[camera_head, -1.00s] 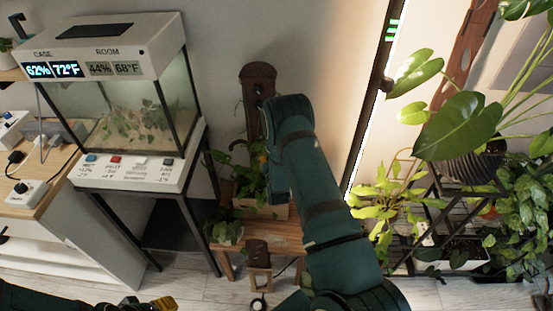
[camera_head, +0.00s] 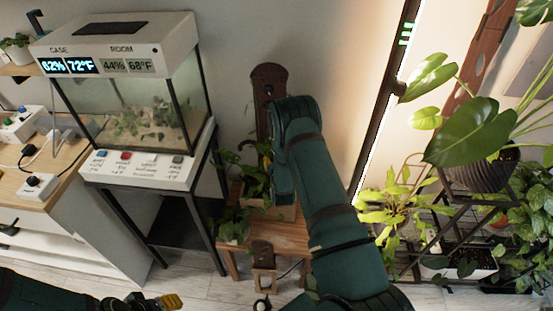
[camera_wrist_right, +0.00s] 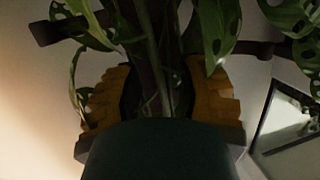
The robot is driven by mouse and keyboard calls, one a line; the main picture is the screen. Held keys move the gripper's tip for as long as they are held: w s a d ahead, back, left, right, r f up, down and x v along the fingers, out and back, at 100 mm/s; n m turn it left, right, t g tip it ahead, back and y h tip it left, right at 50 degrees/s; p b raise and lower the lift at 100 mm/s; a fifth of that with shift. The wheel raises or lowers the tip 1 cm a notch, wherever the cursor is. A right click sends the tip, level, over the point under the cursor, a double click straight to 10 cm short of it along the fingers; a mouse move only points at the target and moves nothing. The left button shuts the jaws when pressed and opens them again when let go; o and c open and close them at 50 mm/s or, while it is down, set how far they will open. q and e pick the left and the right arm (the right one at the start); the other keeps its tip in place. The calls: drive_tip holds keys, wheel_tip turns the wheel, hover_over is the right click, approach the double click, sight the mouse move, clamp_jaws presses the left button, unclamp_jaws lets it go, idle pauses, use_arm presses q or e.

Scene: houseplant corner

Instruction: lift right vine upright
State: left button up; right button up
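The leafy vine (camera_head: 252,183) stands in a wooden planter on a small wooden stool, in front of a dark brown upright board (camera_head: 267,80). My right arm covers much of it in the head view, and the right gripper is hidden there. In the right wrist view, the orange fingers of my right gripper (camera_wrist_right: 160,95) are apart, one on each side of green vine stems (camera_wrist_right: 152,50) and a dark post. Split leaves (camera_wrist_right: 218,30) hang over the fingers. Contact with the stems cannot be made out. My left gripper (camera_head: 153,303) is low at the bottom edge, away from the vine.
A glass terrarium (camera_head: 150,110) on a black-legged stand is left of the wooden stool (camera_head: 285,238). A plant rack (camera_head: 455,225) with several plants and a large-leaved plant (camera_head: 470,130) fill the right side. A lit vertical strip (camera_head: 385,120) stands between.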

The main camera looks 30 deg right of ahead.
drive_tip(key=shift+s, duration=0.1)
drive_tip(key=v, duration=1.2)
